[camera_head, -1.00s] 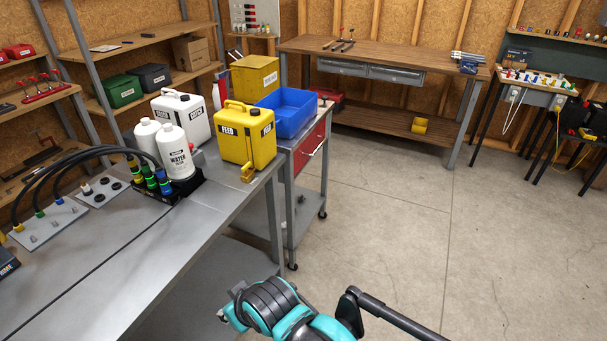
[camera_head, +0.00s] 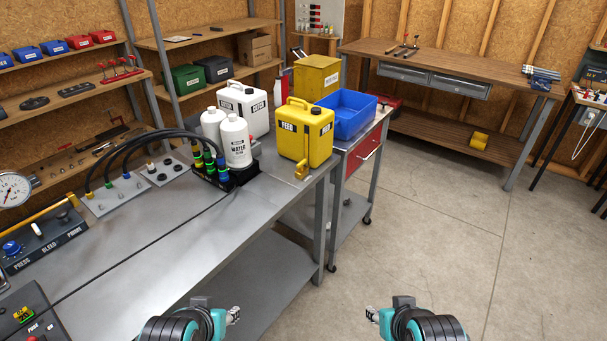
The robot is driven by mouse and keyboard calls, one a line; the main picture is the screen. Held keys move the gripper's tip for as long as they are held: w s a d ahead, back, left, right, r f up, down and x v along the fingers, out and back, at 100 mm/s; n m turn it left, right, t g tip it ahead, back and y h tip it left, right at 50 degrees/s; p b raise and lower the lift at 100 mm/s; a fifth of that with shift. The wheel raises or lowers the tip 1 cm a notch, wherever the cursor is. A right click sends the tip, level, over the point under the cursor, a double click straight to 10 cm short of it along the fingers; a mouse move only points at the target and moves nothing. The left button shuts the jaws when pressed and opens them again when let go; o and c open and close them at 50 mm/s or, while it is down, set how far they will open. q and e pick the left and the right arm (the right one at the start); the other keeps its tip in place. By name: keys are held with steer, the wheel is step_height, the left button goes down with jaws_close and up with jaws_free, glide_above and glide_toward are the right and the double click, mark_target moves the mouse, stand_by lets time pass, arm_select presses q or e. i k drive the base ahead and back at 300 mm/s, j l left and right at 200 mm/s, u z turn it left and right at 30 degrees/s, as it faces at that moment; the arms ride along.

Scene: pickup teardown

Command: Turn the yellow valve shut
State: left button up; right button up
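A small yellow tap-like part (camera_head: 301,171) sits low on the front of the yellow FEED can (camera_head: 306,140), near the right edge of the metal bench. It is the valve-like yellow part I can make out, and its handle position is too small to read. My two arms show only at the bottom edge, left and right of the middle, well below and apart from the can.
White WATER bottles and a white can stand left of the FEED can. A blue bin (camera_head: 345,118) sits behind it on a cart. Hoses (camera_head: 140,150) arch across the bench. A panel with a yellow bar (camera_head: 40,216) and a gauge (camera_head: 13,190) are at left.

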mark_target(301, 165)
steer(key=i+z, duration=0.15)
steer(key=z, duration=0.2)
steer(key=i+j+z, duration=0.1)
steer(key=z, duration=0.25)
steer(key=i+j+z, duration=0.1)
steer(key=z, duration=0.25)
steer(key=i, duration=0.05)
